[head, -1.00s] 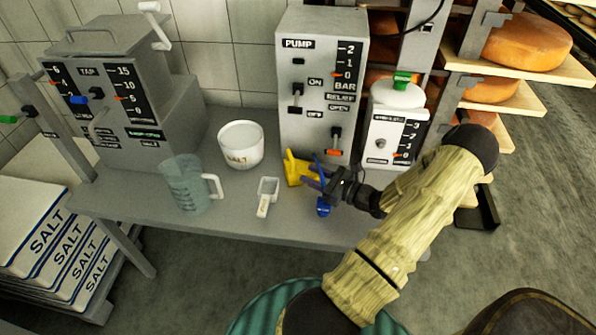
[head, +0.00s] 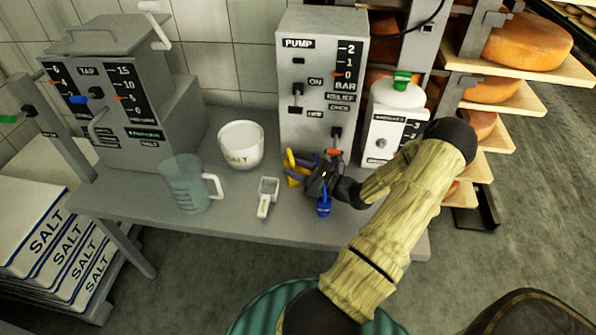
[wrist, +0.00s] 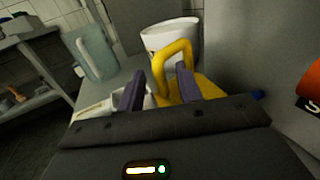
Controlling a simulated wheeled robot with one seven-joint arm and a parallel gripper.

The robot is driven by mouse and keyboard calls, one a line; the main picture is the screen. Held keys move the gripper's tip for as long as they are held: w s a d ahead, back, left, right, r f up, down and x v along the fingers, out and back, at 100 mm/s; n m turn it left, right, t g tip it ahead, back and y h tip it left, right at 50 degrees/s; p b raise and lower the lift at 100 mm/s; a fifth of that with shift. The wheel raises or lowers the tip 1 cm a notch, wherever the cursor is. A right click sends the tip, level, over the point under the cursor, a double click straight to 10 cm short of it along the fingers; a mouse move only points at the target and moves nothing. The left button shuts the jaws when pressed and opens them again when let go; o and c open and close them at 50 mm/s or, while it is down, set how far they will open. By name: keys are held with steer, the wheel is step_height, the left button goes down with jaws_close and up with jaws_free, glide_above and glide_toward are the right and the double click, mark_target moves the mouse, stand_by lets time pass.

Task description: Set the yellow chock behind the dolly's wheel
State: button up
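The yellow chock (head: 290,168) with its loop handle sits on the grey table, in front of the pump box. In the wrist view the chock (wrist: 172,58) shows its handle standing between and just beyond my two purple fingers. My gripper (head: 303,170) is at the chock and partly hides it in the head view. In the wrist view my gripper (wrist: 160,88) has its fingers apart, one to each side of the handle, with no clear grip on it.
The pump box (head: 320,80) stands close behind the chock. A salt tub (head: 240,146), a clear jug (head: 188,185) and a white scoop (head: 267,195) stand to the left. A blue object (head: 323,207) is at the table's front edge. Cheese shelves (head: 520,75) are at right.

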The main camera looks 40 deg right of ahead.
jaws_close()
stand_by(1.4)
